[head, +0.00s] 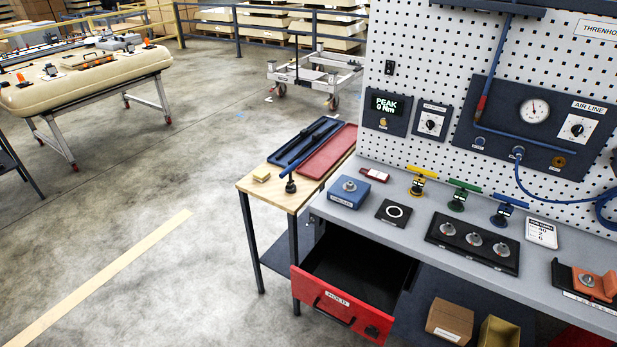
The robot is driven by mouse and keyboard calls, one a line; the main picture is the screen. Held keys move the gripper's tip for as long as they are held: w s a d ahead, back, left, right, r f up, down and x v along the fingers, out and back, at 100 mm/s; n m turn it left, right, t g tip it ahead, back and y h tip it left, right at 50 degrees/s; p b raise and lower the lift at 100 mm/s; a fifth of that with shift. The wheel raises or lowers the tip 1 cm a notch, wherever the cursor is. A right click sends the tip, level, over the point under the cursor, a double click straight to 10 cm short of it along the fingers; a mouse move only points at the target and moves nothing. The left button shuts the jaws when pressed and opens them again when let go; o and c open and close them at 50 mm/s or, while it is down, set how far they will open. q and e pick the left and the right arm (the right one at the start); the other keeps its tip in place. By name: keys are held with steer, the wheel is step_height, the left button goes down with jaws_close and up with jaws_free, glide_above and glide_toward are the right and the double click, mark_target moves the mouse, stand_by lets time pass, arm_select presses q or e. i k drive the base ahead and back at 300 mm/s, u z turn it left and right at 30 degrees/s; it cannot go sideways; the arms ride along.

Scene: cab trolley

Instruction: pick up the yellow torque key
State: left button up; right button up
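The yellow torque key (420,173) stands upright on the grey workbench (385,226), near the foot of the pegboard. It has a yellow bar handle across the top and a darker lower part. A similar green key (462,187) stands to its right, and a blue key (508,202) stands further right. Neither of my grippers shows in the head view.
A red drawer (336,309) hangs open below. A wooden side table (259,190) adjoins at left.

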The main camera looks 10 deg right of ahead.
mark_target(418, 180)
steer(key=z, duration=1.25)
